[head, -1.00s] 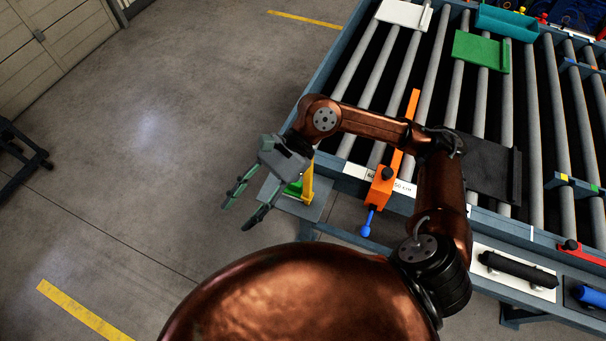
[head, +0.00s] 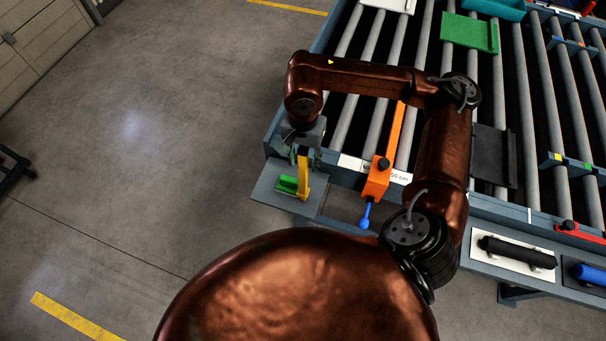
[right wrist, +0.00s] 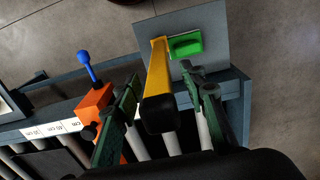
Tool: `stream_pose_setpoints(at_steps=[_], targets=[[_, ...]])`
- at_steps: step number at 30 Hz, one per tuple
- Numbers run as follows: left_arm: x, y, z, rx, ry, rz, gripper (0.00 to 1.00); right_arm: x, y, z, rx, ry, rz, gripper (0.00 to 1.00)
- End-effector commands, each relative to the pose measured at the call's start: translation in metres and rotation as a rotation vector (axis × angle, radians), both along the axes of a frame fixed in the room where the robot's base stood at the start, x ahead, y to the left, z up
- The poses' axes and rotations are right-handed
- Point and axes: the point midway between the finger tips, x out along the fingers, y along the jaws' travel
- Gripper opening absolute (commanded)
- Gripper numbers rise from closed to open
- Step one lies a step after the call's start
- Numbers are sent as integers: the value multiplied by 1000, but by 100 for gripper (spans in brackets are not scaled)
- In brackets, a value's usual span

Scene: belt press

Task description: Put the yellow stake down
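The yellow stake (head: 304,180) stands at the grey plate on the belt frame's near left corner, close beside a green block (head: 287,184). In the right wrist view the stake (right wrist: 158,68) points toward the camera with its black end nearest. My right gripper (right wrist: 160,78) has one finger on each side of the stake, with gaps showing between fingers and stake. In the head view my right gripper (head: 303,141) is just behind the stake's top, its fingers mostly hidden. My left gripper is not in view.
An orange clamp (head: 377,178) with a blue-knobbed lever (head: 366,215) sits right of the stake. The grey plate (head: 268,190) has bare room around the green block. Rollers (head: 430,45) lie behind, carrying a green tray (head: 469,32). Open floor lies left.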

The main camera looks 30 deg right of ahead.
Motion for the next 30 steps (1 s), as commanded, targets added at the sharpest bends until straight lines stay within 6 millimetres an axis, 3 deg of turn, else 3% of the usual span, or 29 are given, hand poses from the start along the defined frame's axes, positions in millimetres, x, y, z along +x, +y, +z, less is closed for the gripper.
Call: stream_pose_setpoints(at_steps=[5,12,30], targets=[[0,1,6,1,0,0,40,0,1,-18,2,2,1,38],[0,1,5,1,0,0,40,1,1,-21,1,0,2,38],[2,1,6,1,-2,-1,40,1,1,-20,2,-1,2,0]])
